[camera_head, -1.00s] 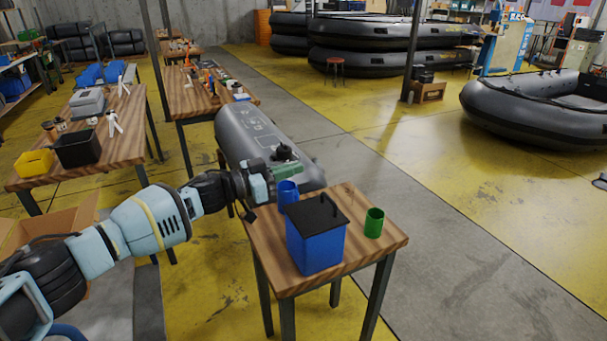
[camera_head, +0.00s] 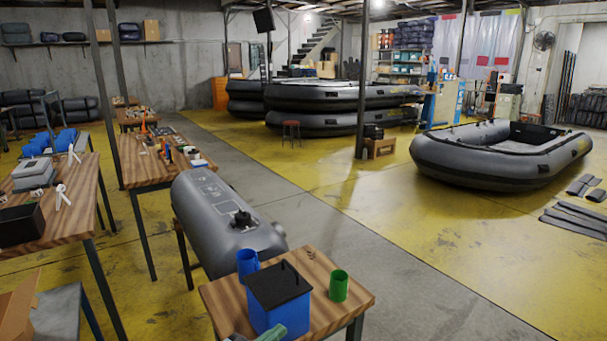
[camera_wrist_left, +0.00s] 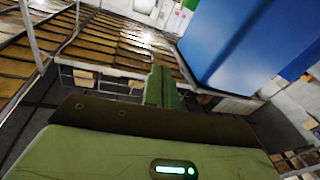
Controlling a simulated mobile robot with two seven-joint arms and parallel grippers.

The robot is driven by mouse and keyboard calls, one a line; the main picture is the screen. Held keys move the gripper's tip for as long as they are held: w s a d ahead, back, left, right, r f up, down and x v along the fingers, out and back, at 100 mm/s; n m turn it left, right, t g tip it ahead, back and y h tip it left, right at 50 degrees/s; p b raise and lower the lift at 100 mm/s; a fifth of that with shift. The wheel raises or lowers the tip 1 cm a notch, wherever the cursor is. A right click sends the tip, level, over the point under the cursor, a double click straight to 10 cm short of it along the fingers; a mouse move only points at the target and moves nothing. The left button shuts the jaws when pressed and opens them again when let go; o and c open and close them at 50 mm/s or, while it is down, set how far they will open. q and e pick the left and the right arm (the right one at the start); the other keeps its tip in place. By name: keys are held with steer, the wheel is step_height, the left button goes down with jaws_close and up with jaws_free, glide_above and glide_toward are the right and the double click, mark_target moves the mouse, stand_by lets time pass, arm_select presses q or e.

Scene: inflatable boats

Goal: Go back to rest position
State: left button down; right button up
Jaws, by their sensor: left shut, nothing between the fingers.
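My left gripper (camera_head: 272,333) shows only as a green tip at the bottom edge of the head view, in front of the blue box (camera_head: 270,318). In the left wrist view, its green fingers (camera_wrist_left: 162,85) are together with nothing between them. The blue wall of the box (camera_wrist_left: 235,45) is close by on the right in that view. The box has a black lid and stands on a small wooden table (camera_head: 352,300). My right gripper is not in view.
A blue cup (camera_head: 247,262) and a green cup (camera_head: 339,285) stand on the same table beside the box. A grey inflatable tube (camera_head: 215,215) lies behind it. A workbench (camera_head: 75,205) stands at left. The grey floor strip at right is clear.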

arm_select(q)
steer(key=s+a+f+n+g+y, duration=0.1)
steer(key=s+a+f+y, duration=0.2)
steer(key=s+f, duration=0.4)
steer(key=s+a+f+n+g+y, duration=0.1)
steer(key=s+a+f+y, duration=0.3)
steer(key=s, duration=1)
steer(key=s+a+f+n+g+y, duration=0.1)
steer(key=s+a+f+n+y, duration=0.1)
steer(key=s+a+f+y, duration=0.2)
steer(key=s+a+f, duration=0.3)
steer(key=s+f, duration=0.3)
steer(key=s, duration=0.1)
steer(key=shift+a+f+n+g, duration=0.15)
steer(key=shift+f+n+g, duration=0.2)
steer(key=shift+n+g, duration=0.05)
